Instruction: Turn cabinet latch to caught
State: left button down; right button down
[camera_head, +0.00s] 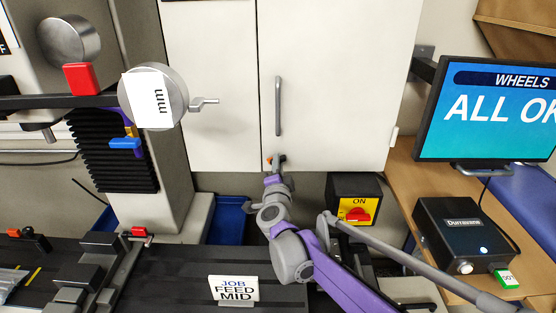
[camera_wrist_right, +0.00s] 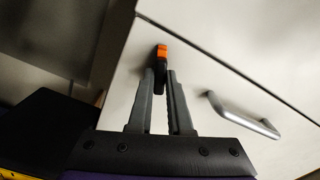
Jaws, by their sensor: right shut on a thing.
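The cabinet latch (camera_wrist_right: 161,53) is a small piece with an orange end and a dark body, low on the white cabinet front. In the head view its orange part (camera_head: 269,159) shows beside the gripper tips, near the door seam. My right gripper (camera_wrist_right: 161,78) has one finger on each side of the latch's dark body and is shut on it. In the head view my right gripper (camera_head: 275,166) reaches up to the cabinet's lower edge. The cabinet door (camera_head: 345,80) is flush in its front. My left gripper is out of view.
A vertical door handle (camera_head: 278,106) is above the latch; it also shows in the right wrist view (camera_wrist_right: 240,115). Below right is a yellow switch box with a red knob (camera_head: 358,214). A monitor (camera_head: 492,110) stands right. A machine with a round dial (camera_head: 153,96) stands left.

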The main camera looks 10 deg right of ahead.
dwell(0.3)
jog(key=m+p, duration=0.1)
jog(key=m, duration=0.3)
jog(key=shift+r, duration=0.1)
jog(key=c, duration=0.7)
grip_release()
jog(key=s, duration=0.2)
jog(key=s+a, duration=0.1)
jog(key=s, duration=0.4)
jog(key=shift+a, duration=0.25)
